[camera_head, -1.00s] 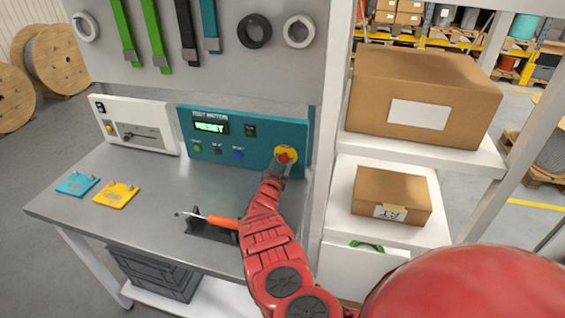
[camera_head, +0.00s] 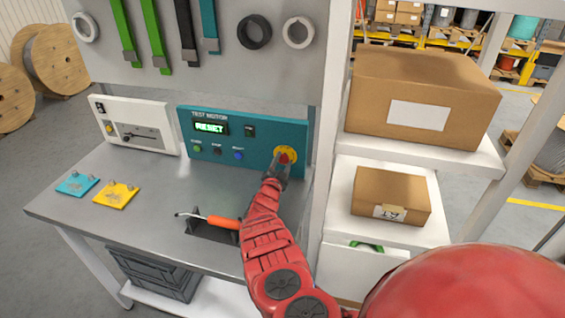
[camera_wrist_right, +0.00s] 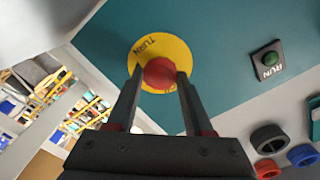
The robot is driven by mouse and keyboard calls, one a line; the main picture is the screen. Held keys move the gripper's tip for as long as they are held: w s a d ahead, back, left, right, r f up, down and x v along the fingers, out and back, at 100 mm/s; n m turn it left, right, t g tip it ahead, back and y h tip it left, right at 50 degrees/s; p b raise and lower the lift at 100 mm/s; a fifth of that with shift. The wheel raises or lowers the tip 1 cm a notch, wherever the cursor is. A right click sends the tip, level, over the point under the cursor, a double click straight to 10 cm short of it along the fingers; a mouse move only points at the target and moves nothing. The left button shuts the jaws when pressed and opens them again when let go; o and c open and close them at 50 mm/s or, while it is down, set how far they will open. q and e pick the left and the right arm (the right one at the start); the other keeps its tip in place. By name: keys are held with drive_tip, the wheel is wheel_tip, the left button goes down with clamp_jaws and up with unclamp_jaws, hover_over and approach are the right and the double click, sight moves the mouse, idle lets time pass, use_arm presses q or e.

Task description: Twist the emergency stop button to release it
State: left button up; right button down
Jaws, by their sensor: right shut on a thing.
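The emergency stop button is a red knob (camera_head: 284,158) on a yellow disc (camera_head: 291,151), at the right end of the teal test motor panel (camera_head: 262,141). The panel's display (camera_head: 210,128) reads RESET in green. My right gripper (camera_head: 279,165) is at the knob. In the right wrist view, the two dark fingers of my right gripper (camera_wrist_right: 160,78) are on either side of the red knob (camera_wrist_right: 159,73), shut on it. The yellow disc (camera_wrist_right: 177,49) behind it shows the word TURN. My left gripper is not in view.
A screwdriver with an orange handle (camera_head: 224,222) lies on a black holder on the grey workbench (camera_head: 165,215). Teal (camera_head: 77,184) and yellow (camera_head: 116,195) plates lie at left. A white shelf with cardboard boxes (camera_head: 391,194) stands close to the right of my arm.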

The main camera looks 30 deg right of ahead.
drive_tip(key=shift+s+f+m, duration=0.1)
drive_tip(key=shift+f+m, duration=0.05)
drive_tip(key=shift+m, duration=0.95)
drive_tip(key=shift+c, duration=1.4)
unclamp_jaws()
drive_tip(key=shift+s+a+r+p, duration=0.2)
drive_tip(key=shift+s+a+p, duration=0.05)
drive_tip(key=shift+a+p, duration=0.25)
drive_tip(key=v, duration=0.6)
drive_tip(key=shift+s+f, duration=0.2)
